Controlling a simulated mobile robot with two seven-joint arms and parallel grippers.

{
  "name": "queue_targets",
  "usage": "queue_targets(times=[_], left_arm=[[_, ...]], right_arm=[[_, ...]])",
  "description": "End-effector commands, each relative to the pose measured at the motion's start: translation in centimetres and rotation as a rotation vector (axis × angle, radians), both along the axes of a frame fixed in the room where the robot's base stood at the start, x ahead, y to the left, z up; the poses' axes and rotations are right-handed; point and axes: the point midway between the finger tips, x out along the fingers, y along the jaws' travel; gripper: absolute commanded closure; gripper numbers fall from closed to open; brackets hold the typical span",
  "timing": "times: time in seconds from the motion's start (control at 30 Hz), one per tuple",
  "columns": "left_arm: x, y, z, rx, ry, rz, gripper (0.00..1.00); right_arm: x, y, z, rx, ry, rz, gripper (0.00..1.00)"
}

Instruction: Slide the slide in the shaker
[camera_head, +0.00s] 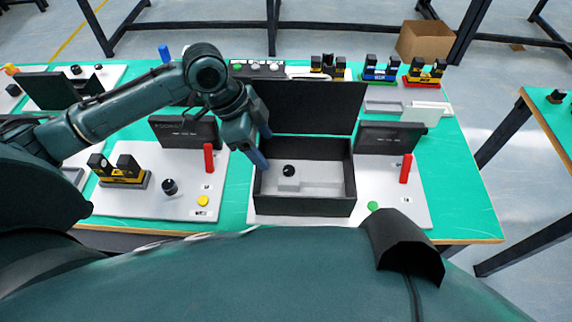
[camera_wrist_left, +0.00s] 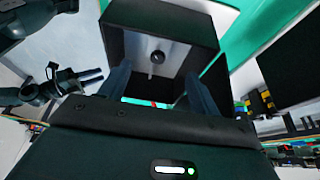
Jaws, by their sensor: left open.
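The shaker seems to be the black open-topped box (camera_head: 305,206) at the middle of the table, with its black lid (camera_head: 310,106) raised behind it. Inside is a light grey block with a black round knob (camera_head: 288,170), which also shows in the left wrist view (camera_wrist_left: 157,57). I cannot tell which part is the slide. My left gripper (camera_head: 261,146) is open and empty at the box's left rear corner. In the left wrist view its two fingers (camera_wrist_left: 158,92) stand apart in front of the box. A small dark gripper, seemingly my right one (camera_wrist_left: 90,78), shows at the left there.
Red upright pieces stand left (camera_head: 208,158) and right (camera_head: 406,168) of the box. A dark screen (camera_head: 390,137) is at right, and a yellow-black holder (camera_head: 122,171) at left. White plates (camera_head: 427,113) lie right of the lid. Several coloured holders line the back edge.

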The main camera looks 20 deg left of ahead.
Motion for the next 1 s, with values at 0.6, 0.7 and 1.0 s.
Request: queue_targets(times=[0.6,0.7,1.0], left_arm=[[1.1,-4.0,-9.9,-0.001,0.000,0.001,0.37],[1.2,-4.1,-10.4,0.000,-0.001,0.000,0.37],[1.2,-4.2,-10.5,0.001,-0.002,0.001,0.39]], right_arm=[[-0.5,0.1,-0.3,0.003,0.016,-0.002,0.64],[-0.3,0.1,-0.2,0.003,0.010,-0.002,0.64],[0.0,0.1,-0.1,0.002,0.005,-0.002,0.64]])
